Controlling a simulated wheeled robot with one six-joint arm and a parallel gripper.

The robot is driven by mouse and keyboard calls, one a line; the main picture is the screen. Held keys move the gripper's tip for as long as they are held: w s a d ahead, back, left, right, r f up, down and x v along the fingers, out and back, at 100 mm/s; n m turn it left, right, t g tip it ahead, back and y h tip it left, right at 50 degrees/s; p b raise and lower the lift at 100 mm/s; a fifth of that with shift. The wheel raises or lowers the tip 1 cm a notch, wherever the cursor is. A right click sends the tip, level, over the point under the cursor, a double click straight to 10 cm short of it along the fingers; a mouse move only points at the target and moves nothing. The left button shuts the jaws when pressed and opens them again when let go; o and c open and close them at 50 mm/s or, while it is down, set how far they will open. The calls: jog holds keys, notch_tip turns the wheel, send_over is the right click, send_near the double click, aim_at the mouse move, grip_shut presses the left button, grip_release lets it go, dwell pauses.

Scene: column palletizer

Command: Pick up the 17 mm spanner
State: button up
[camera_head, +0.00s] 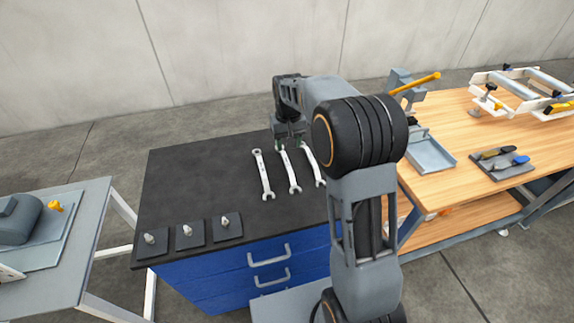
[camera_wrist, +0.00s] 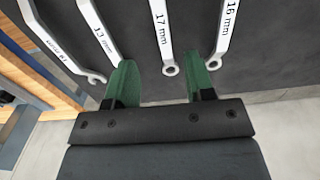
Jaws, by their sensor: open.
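The 17 mm spanner (camera_wrist: 161,30) lies flat on the dark cabinet top, its printed label readable in the wrist view. It appears to be the middle of three visible spanners in the head view (camera_head: 291,178). My gripper (camera_wrist: 160,62) is open, with one green finger on each side of this spanner's ring end in the wrist view. The fingers hold nothing; their height above the top is hard to tell. In the head view my gripper (camera_head: 287,142) is over the spanners' far ends.
The 16 mm spanner (camera_wrist: 226,30) lies right of it in the wrist view, the 13 mm spanner (camera_wrist: 98,30) left, and another (camera_wrist: 55,50) beyond. Three dark plates with small pegs (camera_head: 188,235) line the cabinet's front edge. A wooden bench (camera_head: 450,130) stands to the right.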

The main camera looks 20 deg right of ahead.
aim_at(287, 162)
jog(key=shift+a+f+p, duration=0.15)
jog(key=shift+f+p, duration=0.35)
jog(key=shift+f, duration=4.2)
grip_shut()
